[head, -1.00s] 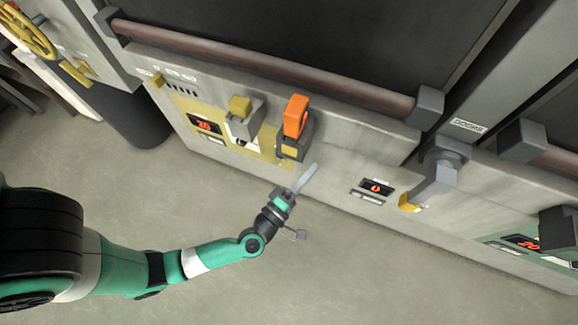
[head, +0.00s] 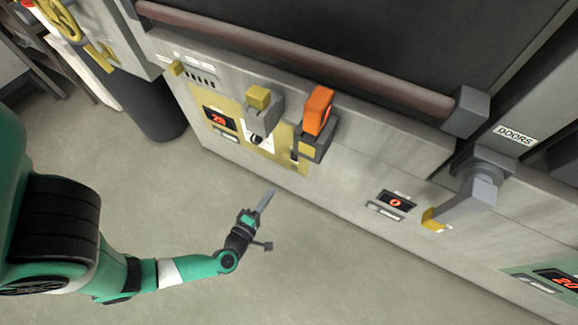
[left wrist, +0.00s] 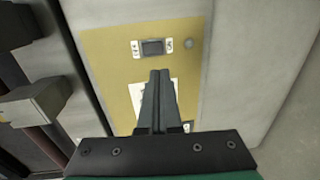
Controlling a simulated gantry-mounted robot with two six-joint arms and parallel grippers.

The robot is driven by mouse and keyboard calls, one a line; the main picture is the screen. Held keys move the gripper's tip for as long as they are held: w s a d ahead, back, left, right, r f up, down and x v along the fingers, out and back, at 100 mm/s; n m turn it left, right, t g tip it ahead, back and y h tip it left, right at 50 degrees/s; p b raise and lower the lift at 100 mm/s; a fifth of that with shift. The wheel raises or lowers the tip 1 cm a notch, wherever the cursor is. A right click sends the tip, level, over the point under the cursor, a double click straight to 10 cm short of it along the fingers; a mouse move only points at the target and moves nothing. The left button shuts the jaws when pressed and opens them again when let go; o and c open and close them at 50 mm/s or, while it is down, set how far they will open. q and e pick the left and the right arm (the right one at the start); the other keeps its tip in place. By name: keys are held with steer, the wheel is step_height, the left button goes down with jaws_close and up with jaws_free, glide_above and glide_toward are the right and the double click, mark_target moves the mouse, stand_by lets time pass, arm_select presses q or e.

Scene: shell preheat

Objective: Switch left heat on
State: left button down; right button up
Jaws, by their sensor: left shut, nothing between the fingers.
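The left yellow control panel (head: 283,150) is on the grey front below the big door. In the left wrist view, the panel (left wrist: 105,50) carries a dark rocker switch (left wrist: 152,47) with white labels at both sides. A small round grey piece (left wrist: 188,43) sits right of the switch. My left gripper (head: 268,194) is shut and empty, in front of and below the panel, apart from it in the head view. In the left wrist view, its fingers (left wrist: 157,75) point at the panel just below the switch and hide part of a white plate. My right gripper is not in view.
An orange-handled lever (head: 318,110) and a yellow-topped lever (head: 258,97) stick out from the panel. A red-digit display (head: 219,119) is at its left. A long brown door bar (head: 300,58) runs above. The floor (head: 330,270) in front is clear.

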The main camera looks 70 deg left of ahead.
arm_select(q)
steer(key=b+x, duration=0.4)
steer(key=x, duration=0.8)
steer(key=shift+a+f, duration=0.1)
steer(key=shift+a, duration=0.15)
steer(key=shift+w+a, duration=0.25)
steer(key=shift+w, duration=0.15)
steer(key=shift+w+f, duration=0.1)
steer(key=p, duration=0.2)
glide_toward(293, 160)
steer(key=s+d+f, duration=0.3)
steer(key=s+d, duration=0.1)
steer(key=s, duration=0.1)
steer(key=shift+d+r, duration=0.15)
steer(key=shift+d, duration=0.1)
